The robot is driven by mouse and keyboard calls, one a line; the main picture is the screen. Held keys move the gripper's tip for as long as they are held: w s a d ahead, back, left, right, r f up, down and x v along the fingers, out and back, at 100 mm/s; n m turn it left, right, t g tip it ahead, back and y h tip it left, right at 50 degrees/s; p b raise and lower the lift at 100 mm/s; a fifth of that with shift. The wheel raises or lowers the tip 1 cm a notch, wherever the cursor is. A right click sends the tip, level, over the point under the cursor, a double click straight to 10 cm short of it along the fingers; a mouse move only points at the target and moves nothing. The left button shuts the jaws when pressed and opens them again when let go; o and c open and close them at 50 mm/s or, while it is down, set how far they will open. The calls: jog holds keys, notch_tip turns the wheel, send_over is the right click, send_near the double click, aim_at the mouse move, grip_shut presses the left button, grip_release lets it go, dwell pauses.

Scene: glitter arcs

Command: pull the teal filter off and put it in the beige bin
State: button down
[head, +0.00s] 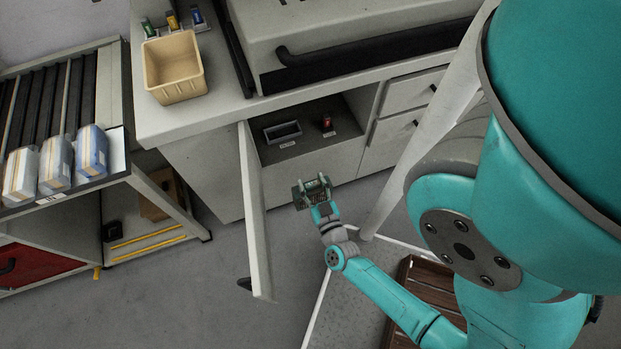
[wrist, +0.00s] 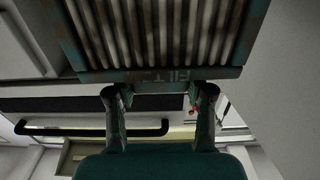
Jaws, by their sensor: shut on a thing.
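The teal filter (wrist: 160,45) fills the upper part of the wrist view, a dark teal frame around pale pleats. My gripper (wrist: 158,95) is shut on its near edge, one finger at each side of a small tab. In the head view my gripper (head: 318,190) holds the filter (head: 305,196) in the air, in front of the open cabinet and clear of it. The beige bin (head: 173,68) stands on the counter at the upper left, well away from my gripper, and looks empty.
The cabinet door (head: 254,215) stands open to the left of my gripper. Inside the cabinet are a dark tray (head: 283,131) and a small red item (head: 327,123). A rack with wrapped packs (head: 56,164) stands at the left. A brown slatted pallet (head: 410,300) lies on the floor.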

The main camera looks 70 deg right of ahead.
jog(key=shift+r, duration=1.6)
